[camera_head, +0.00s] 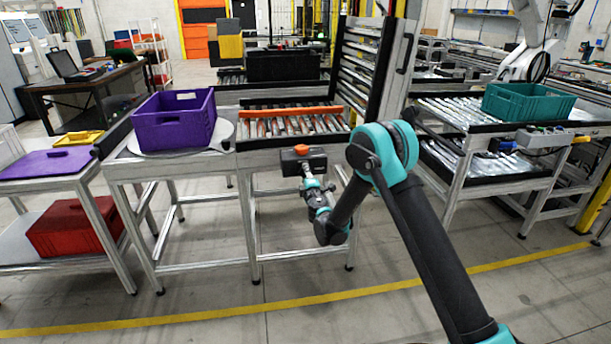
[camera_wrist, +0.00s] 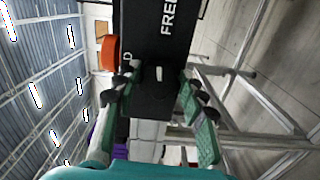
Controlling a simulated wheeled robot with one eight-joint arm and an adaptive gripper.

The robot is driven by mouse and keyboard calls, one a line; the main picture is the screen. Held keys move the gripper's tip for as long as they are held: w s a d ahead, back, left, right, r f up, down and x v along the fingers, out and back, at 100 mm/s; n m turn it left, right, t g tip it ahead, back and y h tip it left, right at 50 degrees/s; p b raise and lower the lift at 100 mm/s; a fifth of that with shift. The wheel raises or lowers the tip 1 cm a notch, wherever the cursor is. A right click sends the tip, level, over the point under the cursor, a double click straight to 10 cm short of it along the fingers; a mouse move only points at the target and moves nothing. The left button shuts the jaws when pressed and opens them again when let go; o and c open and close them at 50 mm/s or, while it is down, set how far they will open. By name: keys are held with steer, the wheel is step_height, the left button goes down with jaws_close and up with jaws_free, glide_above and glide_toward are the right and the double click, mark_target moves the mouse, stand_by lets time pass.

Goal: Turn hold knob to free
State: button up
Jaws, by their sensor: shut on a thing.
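A black box (camera_head: 288,163) with an orange-red cap (camera_head: 301,149) on top is fixed at the front edge of the middle stand. In the wrist view the black box (camera_wrist: 140,22) carries the white word FREE at the upper right and a partly hidden word ending in D at the left. A black knob (camera_wrist: 157,100) with a short white mark sits between the fingers of my gripper (camera_wrist: 160,86). My gripper is shut on this knob, one finger on each side. In the head view my gripper (camera_head: 308,176) is against the box's front; the knob is hidden there.
A purple crate (camera_head: 174,121) stands on the table left of the box. A roller bed (camera_head: 293,126) with an orange bar lies behind the box. A teal crate (camera_head: 528,102) is on the right rack. Open floor lies in front of the stands.

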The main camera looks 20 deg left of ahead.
steer(key=shift+m, duration=0.8)
steer(key=o, duration=1.2)
steer(key=shift+c, duration=0.2)
steer(key=shift+s+d, duration=0.1)
steer(key=shift+s, duration=0.05)
steer(key=v, duration=0.7)
steer(key=shift+s+d, duration=0.1)
